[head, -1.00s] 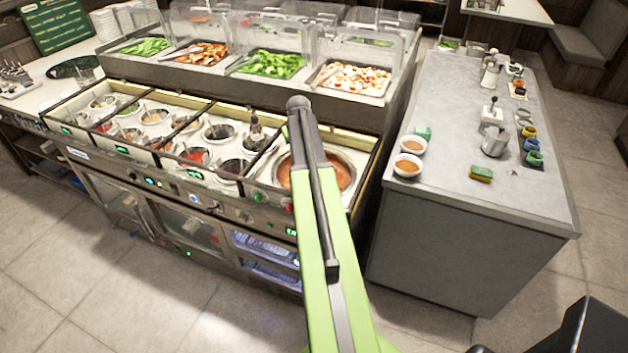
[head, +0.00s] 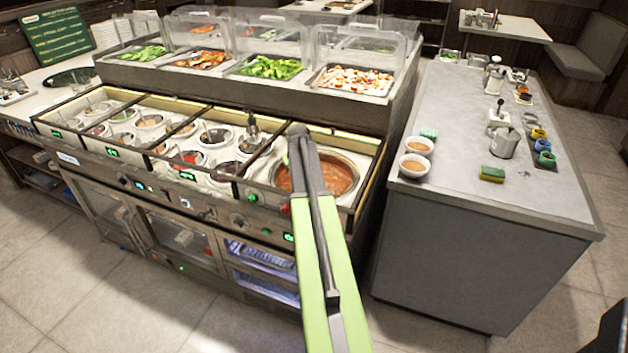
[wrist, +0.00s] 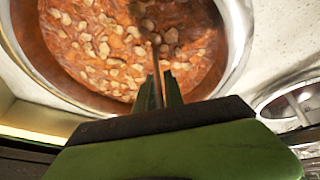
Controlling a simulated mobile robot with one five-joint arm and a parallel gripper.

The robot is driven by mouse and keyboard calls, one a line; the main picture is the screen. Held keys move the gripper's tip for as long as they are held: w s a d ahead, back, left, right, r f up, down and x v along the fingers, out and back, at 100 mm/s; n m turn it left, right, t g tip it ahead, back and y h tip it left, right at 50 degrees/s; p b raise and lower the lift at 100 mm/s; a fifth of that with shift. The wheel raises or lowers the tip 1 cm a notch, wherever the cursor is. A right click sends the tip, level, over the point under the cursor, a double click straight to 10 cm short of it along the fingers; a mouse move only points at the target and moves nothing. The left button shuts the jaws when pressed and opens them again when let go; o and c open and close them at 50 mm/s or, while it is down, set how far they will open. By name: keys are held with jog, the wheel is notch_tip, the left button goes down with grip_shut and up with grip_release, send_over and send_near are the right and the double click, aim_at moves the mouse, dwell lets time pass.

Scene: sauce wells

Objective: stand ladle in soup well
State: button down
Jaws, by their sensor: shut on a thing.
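The soup well (head: 345,172) is a round metal pot of orange-red soup at the right end of the heated counter. In the wrist view its soup (wrist: 90,50) and pale rim (wrist: 238,45) fill the upper left. My gripper (wrist: 158,92) is shut on the thin handle of the ladle (wrist: 149,47), over the near part of the well. The handle runs away from the fingers towards the soup. The bowl end is hard to make out, and I cannot tell whether it touches the soup. In the head view my arm hides the gripper and ladle.
Smaller sauce wells (head: 215,137) with utensils lie left of the soup well. Covered food trays (head: 268,68) stand behind. A grey side counter (head: 455,150) on the right holds bowls (head: 414,165), a sponge (head: 492,174) and jugs. The floor in front is clear.

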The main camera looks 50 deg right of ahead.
jog(key=shift+f, duration=0.2)
dwell(0.4)
jog(key=c, duration=0.7)
grip_release()
jog(key=shift+r, duration=0.1)
notch_tip(320, 180, up, 9)
jog(key=p, duration=0.8)
jog(key=shift+p, duration=0.35)
